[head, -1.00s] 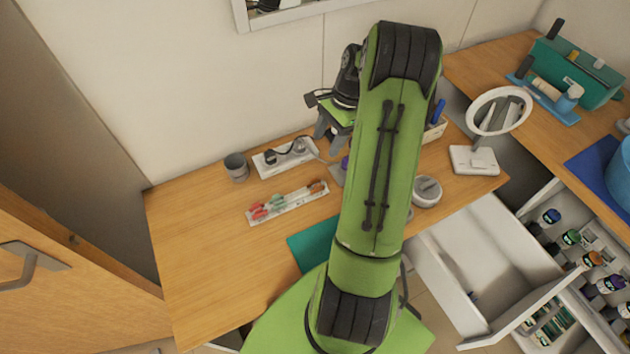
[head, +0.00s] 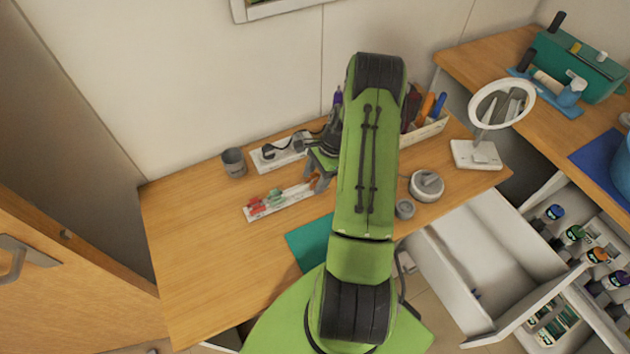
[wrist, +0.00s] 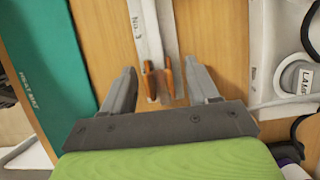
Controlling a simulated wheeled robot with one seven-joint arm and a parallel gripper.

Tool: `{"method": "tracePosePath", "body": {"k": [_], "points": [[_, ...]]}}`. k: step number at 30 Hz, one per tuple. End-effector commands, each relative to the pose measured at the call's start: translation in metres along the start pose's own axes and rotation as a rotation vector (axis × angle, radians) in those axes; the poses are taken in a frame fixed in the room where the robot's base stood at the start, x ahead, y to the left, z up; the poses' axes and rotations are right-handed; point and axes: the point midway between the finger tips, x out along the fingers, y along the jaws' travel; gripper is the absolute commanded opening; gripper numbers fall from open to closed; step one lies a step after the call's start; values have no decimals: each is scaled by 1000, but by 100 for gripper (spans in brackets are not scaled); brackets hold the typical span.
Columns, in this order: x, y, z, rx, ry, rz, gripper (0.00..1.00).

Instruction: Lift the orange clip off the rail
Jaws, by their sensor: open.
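The white rail (head: 280,208) lies on the wooden desk with red, green and orange clips on it. The orange clip (head: 314,180) is at its right end, partly hidden by my gripper (head: 316,174). In the wrist view the orange clip (wrist: 168,76) shows as two orange sides at the end of the white rail (wrist: 151,30). My gripper (wrist: 162,77) is open, with one finger on each side of the clip and a gap to both. I cannot tell how far the fingertips are above the desk.
A power strip (head: 279,152) with plugs lies behind the rail, and a grey cup (head: 233,162) stands to the left. A teal mat (head: 308,243) lies in front.

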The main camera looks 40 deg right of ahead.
Motion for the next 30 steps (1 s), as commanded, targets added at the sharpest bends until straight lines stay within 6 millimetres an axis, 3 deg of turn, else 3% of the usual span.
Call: {"method": "tracePosePath", "body": {"k": [7, 18, 26, 30], "points": [[3, 0, 0, 0, 2, -2, 58], [2, 0, 0, 0, 2, -1, 1], [2, 0, 0, 0, 2, -2, 0], [-16, -1, 6, -2, 3, -4, 0]]}}
